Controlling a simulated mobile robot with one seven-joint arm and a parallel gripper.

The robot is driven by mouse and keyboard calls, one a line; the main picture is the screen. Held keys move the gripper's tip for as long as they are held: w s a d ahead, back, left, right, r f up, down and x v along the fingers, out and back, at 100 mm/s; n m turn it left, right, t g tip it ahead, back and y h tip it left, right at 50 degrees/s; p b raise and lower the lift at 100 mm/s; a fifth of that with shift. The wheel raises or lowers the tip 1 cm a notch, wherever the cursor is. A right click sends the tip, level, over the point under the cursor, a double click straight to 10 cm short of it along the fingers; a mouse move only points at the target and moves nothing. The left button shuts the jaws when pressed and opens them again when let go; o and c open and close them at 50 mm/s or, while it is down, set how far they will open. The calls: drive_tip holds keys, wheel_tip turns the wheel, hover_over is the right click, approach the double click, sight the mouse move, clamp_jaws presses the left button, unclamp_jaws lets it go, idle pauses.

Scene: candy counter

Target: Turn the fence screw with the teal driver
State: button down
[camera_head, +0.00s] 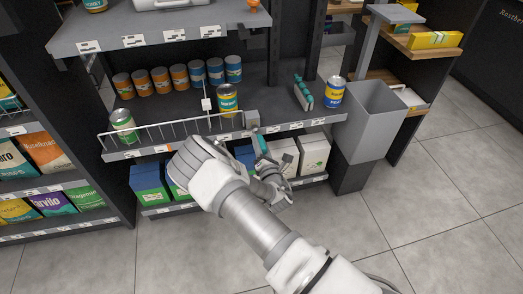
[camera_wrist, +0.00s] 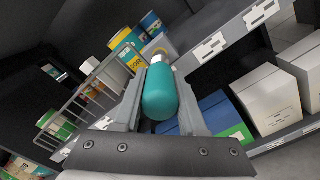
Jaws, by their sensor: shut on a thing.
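My gripper (camera_head: 262,147) is shut on the teal driver, just in front of the middle shelf's edge. The driver's rounded teal handle (camera_wrist: 160,92) fills the space between the fingers in the wrist view, and a little of it (camera_head: 260,142) shows in the head view. The driver points away from the wrist toward a grey block (camera_head: 252,118) at the right end of the wire fence (camera_head: 175,131). The fence also shows at the left of the wrist view (camera_wrist: 88,97). I cannot make out the fence screw, or whether the driver's tip touches it.
A yellow-and-blue can (camera_head: 228,99) stands behind the fence near the block. A green can (camera_head: 123,125) stands at its left end. A teal rack (camera_head: 303,92) and another can (camera_head: 334,92) are to the right. Boxes (camera_head: 283,156) fill the lower shelf. A grey bin (camera_head: 372,118) stands at right.

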drive_tip(key=shift+w, duration=0.3)
drive_tip(key=shift+a, duration=0.1)
drive_tip(key=shift+s+f+n+b, duration=0.1)
drive_tip(key=shift+f+n+b, duration=0.2)
drive_tip(key=shift+n+b, duration=1.2)
drive_tip(key=shift+n, duration=0.5)
drive_tip(key=shift+r+n, duration=0.35)
drive_tip(key=shift+n, duration=0.55)
drive_tip(key=n, duration=0.3)
drive_tip(key=shift+f+n, duration=0.1)
drive_tip(key=shift+n, duration=1.2)
